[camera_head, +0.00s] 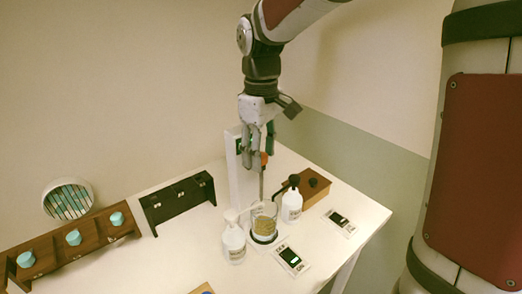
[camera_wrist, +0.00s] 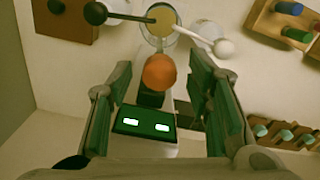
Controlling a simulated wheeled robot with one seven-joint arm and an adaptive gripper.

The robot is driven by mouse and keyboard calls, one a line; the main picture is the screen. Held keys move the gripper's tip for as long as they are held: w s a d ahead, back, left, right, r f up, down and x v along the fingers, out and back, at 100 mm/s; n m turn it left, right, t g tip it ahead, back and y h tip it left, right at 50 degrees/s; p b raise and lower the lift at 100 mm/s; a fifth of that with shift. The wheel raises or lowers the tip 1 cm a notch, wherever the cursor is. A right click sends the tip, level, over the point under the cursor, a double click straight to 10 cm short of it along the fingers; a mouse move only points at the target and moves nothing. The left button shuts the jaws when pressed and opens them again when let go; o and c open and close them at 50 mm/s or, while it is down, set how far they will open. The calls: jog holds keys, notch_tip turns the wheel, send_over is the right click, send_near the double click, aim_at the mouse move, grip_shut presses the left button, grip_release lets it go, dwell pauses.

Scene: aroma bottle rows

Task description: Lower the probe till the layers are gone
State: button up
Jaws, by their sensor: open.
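A glass beaker (camera_head: 265,228) stands on the white table with tan contents and a paler part below; I cannot clearly tell the layers. A thin upright probe rod (camera_head: 261,186) comes down over the beaker from a white stand (camera_head: 237,168). An orange knob (camera_head: 264,158) sits at the rod's top; it also shows in the wrist view (camera_wrist: 160,72). My gripper (camera_head: 259,150) points down at the knob and is open. In the wrist view, the knob lies between my spread fingers with gaps on both sides. The beaker (camera_wrist: 158,28) shows beyond the knob.
A white-pump bottle (camera_head: 233,244) and a black-pump bottle (camera_head: 291,206) flank the beaker, their spouts close to it. Switch panels (camera_head: 292,260) (camera_head: 340,222) lie in front and right. A wooden box (camera_head: 315,186) is behind. A black rack (camera_head: 178,203) and a wooden rack (camera_head: 75,248) stand left.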

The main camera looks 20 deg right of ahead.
grip_shut()
jog(key=shift+f+b, duration=0.35)
jog(key=shift+f, duration=1.5)
grip_release()
jog(key=shift+r, duration=0.1)
notch_tip(320, 180, up, 12)
